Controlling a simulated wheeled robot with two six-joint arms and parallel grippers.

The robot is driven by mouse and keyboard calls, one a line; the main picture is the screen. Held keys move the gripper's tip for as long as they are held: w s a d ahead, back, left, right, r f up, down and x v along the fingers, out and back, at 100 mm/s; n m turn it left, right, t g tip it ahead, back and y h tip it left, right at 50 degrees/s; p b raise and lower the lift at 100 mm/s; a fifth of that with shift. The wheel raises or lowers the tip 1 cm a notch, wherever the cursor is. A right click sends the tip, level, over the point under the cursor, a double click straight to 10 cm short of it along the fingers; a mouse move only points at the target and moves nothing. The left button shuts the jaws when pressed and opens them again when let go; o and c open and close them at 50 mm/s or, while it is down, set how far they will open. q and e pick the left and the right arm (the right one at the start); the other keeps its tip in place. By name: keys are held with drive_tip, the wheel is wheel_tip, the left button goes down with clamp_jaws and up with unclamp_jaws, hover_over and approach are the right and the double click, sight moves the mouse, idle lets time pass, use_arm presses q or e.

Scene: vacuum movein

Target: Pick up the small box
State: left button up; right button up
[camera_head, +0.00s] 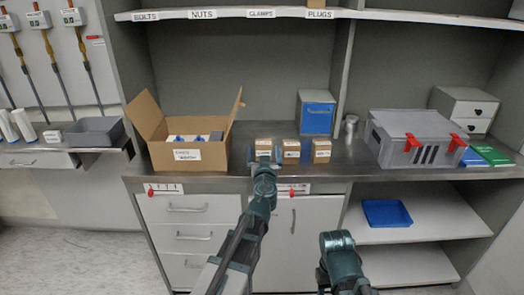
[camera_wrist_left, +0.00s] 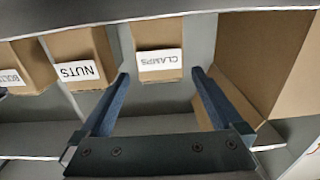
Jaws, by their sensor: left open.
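Three small brown cardboard boxes stand in a row on the grey counter. The left one, labelled CLAMPS (camera_head: 263,144), is partly hidden by my left gripper (camera_head: 264,159). The middle box, labelled NUTS (camera_head: 291,147), and the right box, labelled BOLTS (camera_head: 321,147), stand beside it. In the left wrist view, which is upside down, the open left gripper (camera_wrist_left: 159,76) faces the CLAMPS box (camera_wrist_left: 158,36). Its fingers are apart, with nothing held between them. The right arm shows low in the head view, but its fingers do not show.
A large open cardboard box (camera_head: 183,155) with things inside stands left of the small boxes. A blue-fronted cabinet (camera_head: 317,119) stands behind them. A grey case with red latches (camera_head: 408,152) is to the right. A labelled shelf (camera_head: 235,13) runs above.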

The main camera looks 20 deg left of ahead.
sight(264, 148)
use_arm(q)
drive_tip(key=shift+x, duration=2.65)
drive_tip(key=shift+s, duration=0.1)
drive_tip(key=shift+c, duration=0.3)
drive_tip(key=c, duration=1.4)
